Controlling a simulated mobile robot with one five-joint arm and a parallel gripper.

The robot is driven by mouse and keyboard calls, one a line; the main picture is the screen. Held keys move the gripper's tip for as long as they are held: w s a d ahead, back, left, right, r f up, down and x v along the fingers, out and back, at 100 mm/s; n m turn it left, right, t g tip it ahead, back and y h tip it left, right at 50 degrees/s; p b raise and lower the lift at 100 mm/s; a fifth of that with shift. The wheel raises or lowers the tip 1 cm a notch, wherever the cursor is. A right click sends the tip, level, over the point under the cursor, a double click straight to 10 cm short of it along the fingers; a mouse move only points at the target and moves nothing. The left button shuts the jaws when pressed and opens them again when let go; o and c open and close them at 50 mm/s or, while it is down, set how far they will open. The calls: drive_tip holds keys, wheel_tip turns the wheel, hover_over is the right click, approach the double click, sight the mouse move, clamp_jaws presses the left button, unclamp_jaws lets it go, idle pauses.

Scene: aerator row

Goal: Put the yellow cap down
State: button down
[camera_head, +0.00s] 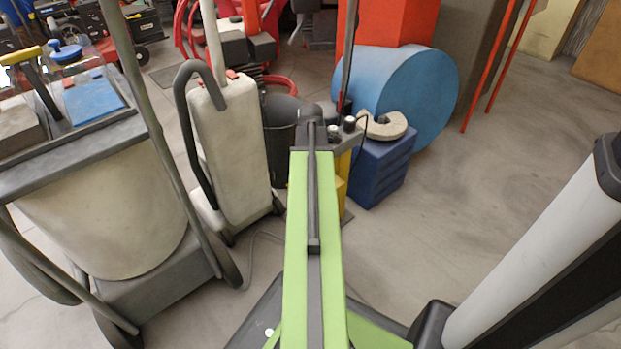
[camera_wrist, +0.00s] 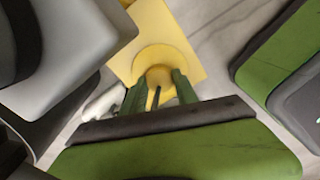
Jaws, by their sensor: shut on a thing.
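In the wrist view a yellow rounded cap (camera_wrist: 158,60) sits between the two green fingertips of my gripper (camera_wrist: 160,84). The fingers are shut on its near end. A flat yellow square surface (camera_wrist: 190,35) lies directly behind the cap; I cannot tell whether the two touch or are one piece. In the head view my green arm runs forward and hides most of what is at its end. A yellow upright part (camera_head: 342,178) shows just right of the arm; the cap itself cannot be made out there.
A dark blue block (camera_head: 381,172) with a pale ring (camera_head: 383,126) on top stands right of the arm's end, before a large light-blue drum (camera_head: 425,90). An upright pale machine (camera_head: 228,145) stands close on the left, a wheeled tank (camera_head: 110,210) farther left. The right floor is open.

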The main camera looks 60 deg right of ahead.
drive_tip(key=c, duration=0.9)
unclamp_jaws()
drive_tip(key=shift+c, duration=0.2)
drive_tip(key=shift+r, duration=0.1)
wheel_tip(320, 180, up, 12)
drive_tip(key=p, duration=1.2)
drive_tip(key=shift+p, duration=0.3)
drive_tip(key=shift+s+a, duration=0.1)
